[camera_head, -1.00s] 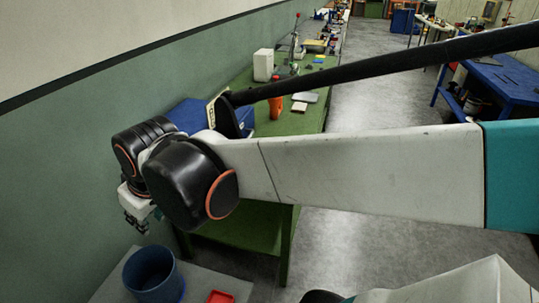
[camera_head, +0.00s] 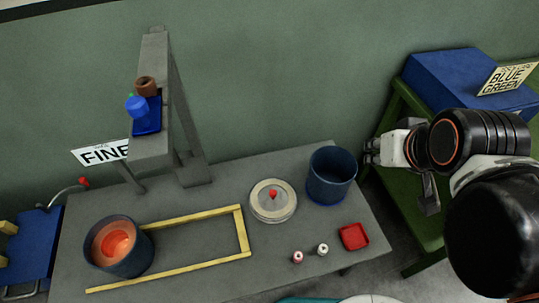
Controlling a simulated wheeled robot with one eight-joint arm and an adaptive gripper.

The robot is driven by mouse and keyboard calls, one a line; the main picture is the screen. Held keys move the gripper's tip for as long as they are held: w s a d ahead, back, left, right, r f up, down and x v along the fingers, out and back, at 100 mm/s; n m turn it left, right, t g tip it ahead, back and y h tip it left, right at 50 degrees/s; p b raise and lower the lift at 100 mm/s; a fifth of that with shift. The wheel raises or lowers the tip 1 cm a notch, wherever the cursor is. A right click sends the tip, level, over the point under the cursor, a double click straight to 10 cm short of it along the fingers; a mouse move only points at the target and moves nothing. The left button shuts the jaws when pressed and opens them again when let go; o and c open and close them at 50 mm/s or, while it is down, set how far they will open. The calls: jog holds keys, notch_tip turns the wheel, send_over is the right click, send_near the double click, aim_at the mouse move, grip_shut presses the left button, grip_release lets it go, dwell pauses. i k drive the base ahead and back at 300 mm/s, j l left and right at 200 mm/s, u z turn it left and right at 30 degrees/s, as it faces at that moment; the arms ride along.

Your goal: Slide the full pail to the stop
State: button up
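A dark blue pail (camera_head: 143,262) with orange-red contents stands upright at the left of the grey bench, at the left part of a yellow rail frame (camera_head: 180,268). The frame's yellow cross bar (camera_head: 242,230), apparently the stop, is at its right end, well apart from this pail. A second dark blue pail (camera_head: 330,190) stands at the bench's right back; its inside looks dark, with no contents visible. My gripper (camera_head: 370,151) is in the air right of this second pail, pointing left. It looks empty, but its finger gap is too small to judge.
A round pale disc with a red knob (camera_head: 272,199), a red tray (camera_head: 353,236) and two small spools (camera_head: 322,249) lie on the grey bench (camera_head: 215,285). A grey post (camera_head: 187,115) rises at the back. A green table (camera_head: 415,200) with a blue box (camera_head: 455,85) is at right.

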aim_at(116, 245)
jog(key=u, duration=2.3)
